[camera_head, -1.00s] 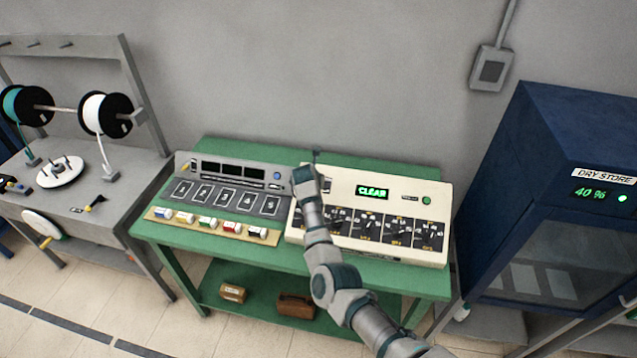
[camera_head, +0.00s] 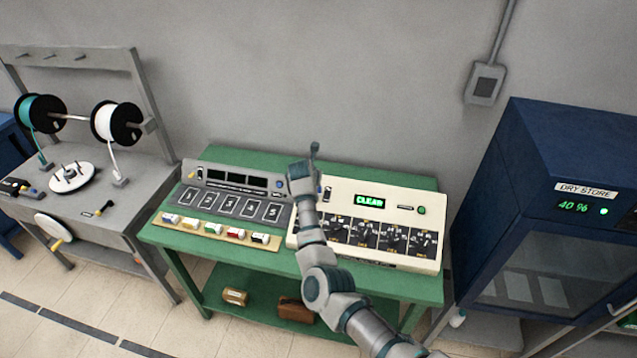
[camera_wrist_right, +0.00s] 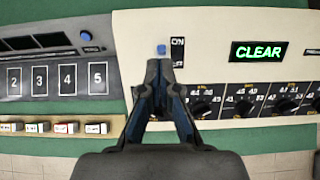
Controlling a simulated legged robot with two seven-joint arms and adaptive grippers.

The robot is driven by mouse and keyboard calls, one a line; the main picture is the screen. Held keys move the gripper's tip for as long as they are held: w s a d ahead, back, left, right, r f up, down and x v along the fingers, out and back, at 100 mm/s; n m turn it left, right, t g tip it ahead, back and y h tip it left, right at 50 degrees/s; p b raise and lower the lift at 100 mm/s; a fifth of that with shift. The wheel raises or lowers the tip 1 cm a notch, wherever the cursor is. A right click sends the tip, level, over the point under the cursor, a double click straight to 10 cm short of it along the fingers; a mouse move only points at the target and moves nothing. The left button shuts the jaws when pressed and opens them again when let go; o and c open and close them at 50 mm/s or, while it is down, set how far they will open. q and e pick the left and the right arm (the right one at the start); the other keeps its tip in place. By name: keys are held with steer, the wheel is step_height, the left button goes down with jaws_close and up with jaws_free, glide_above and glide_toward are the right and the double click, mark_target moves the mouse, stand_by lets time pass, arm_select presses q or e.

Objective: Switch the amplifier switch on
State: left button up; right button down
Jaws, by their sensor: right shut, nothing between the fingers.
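The cream instrument box (camera_head: 425,250) stands on the green table, with a lit CLEAR display (camera_head: 369,200). Its blue-tipped switch (camera_wrist_right: 161,50) sits beside a black ON label (camera_wrist_right: 178,43) in the wrist view. I cannot read a name on the box that marks it as the amplifier. My right gripper (camera_head: 314,150) is over the box's left end in the head view. In the wrist view the right gripper (camera_wrist_right: 159,66) is shut and empty, its tips just below the switch in the picture. I cannot tell if they touch it. My left gripper is out of view.
A grey console (camera_head: 235,178) with numbered plates stands left of the cream box, close to my arm. Black dials (camera_head: 395,240) line the cream box's front. A winding bench (camera_head: 125,215) stands at left, and a blue dry store cabinet (camera_head: 540,150) at right.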

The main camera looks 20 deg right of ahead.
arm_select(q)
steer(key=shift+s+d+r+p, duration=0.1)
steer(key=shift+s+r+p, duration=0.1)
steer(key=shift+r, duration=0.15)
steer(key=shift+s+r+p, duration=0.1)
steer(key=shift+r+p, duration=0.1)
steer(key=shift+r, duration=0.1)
arm_select(e)
steer(key=shift+s+r, duration=0.2)
steer(key=shift+r, duration=0.7)
steer(key=shift+d, duration=0.15)
